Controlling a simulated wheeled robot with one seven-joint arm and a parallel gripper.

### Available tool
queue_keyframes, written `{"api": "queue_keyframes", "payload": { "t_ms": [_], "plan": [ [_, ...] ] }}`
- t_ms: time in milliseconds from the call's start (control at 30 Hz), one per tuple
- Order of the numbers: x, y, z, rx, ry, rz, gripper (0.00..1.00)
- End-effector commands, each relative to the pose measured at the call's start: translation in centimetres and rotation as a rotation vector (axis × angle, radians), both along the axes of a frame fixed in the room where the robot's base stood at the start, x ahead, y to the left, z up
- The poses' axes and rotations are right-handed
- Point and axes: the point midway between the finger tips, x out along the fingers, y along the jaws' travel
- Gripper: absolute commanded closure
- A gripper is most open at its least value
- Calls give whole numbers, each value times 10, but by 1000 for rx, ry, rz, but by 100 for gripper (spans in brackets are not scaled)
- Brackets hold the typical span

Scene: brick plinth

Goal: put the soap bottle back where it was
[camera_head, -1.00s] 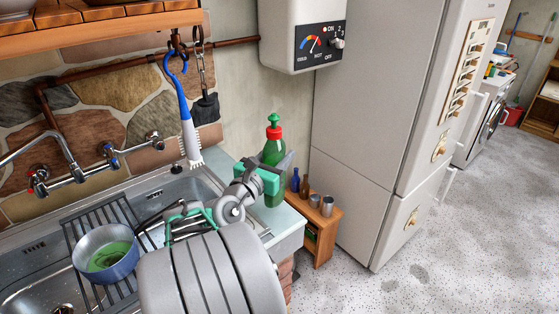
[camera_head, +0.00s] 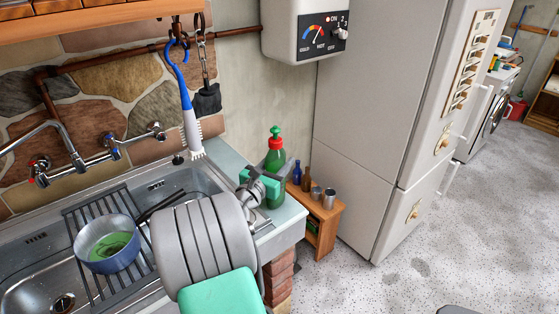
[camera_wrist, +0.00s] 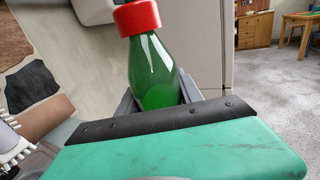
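The soap bottle (camera_head: 275,164) is green with a red collar and a green pump top. It stands upright at the right end of the sink counter (camera_head: 289,217). My gripper (camera_head: 269,172) is around the bottle's body, with a finger on each side, and looks shut on it. In the wrist view the green bottle (camera_wrist: 152,72) with its red collar rises between my fingers (camera_wrist: 160,98). The lower body is hidden behind the gripper there. I cannot tell whether the base touches the counter or hangs just above it.
A steel sink (camera_head: 190,182) with a drying rack and a blue pot (camera_head: 107,244) lies to the left. A blue-and-white brush (camera_head: 189,115) hangs above. A small wooden shelf (camera_head: 326,232) with little bottles and cups stands right of the counter, before the fridge (camera_head: 372,120).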

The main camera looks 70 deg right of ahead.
Motion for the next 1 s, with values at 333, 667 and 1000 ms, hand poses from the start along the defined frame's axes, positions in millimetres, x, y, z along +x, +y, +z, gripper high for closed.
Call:
{"api": "queue_keyframes", "payload": {
  "t_ms": [333,667,1000],
  "plan": [
    [0,0,0,0,0,0,36],
    [4,17,2,1,2,5,36],
    [10,101,2,1,2,8,36]
  ]
}}
